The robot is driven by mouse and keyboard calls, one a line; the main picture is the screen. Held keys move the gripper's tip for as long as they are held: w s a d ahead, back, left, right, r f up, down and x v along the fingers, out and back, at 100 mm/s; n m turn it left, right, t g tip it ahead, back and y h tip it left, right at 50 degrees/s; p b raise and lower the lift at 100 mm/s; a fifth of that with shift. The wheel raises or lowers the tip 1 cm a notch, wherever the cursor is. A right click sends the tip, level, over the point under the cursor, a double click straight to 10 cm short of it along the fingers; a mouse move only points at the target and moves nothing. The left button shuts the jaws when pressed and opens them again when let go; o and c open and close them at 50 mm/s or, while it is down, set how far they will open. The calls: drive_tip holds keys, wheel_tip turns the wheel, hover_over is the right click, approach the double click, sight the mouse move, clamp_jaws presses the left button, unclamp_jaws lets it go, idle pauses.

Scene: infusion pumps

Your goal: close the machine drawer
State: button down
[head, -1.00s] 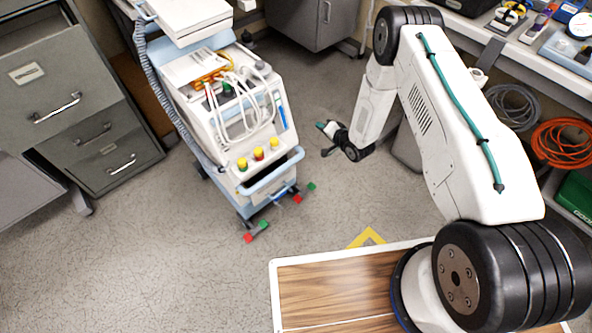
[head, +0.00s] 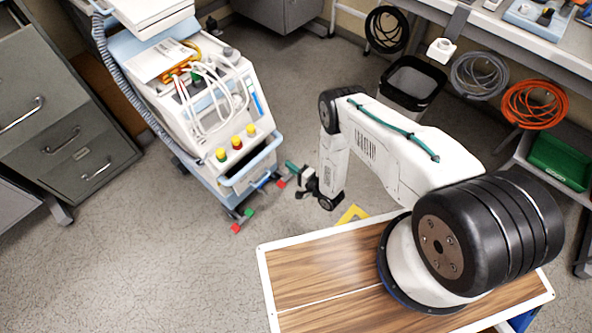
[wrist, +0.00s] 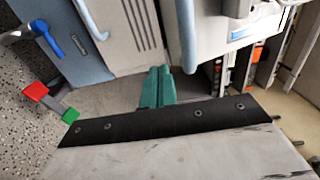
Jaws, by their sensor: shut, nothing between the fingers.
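The machine (head: 205,105) is a white and pale blue cart standing left of my arm in the head view. Its drawer (head: 252,163), with a pale blue front bar, juts out low on the front, below the red, yellow and green knobs. A dark gap shows behind the bar, so the drawer appears partly open. My gripper (head: 291,166) has green fingers and is just right of the drawer, with nothing held. In the wrist view the fingers (wrist: 157,84) are together, pointing at pale blue and white machine parts. Whether they touch the machine cannot be told.
Red and green caster pedals (head: 242,220) stick out at the machine's foot. A grey drawer cabinet (head: 60,110) stands at the left. A black bin (head: 412,82) and a workbench with coiled cables (head: 480,75) are at the right. Floor in front of the machine is clear.

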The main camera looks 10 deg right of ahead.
drive_tip(key=x, duration=0.8)
drive_tip(key=shift+w+a, duration=0.1)
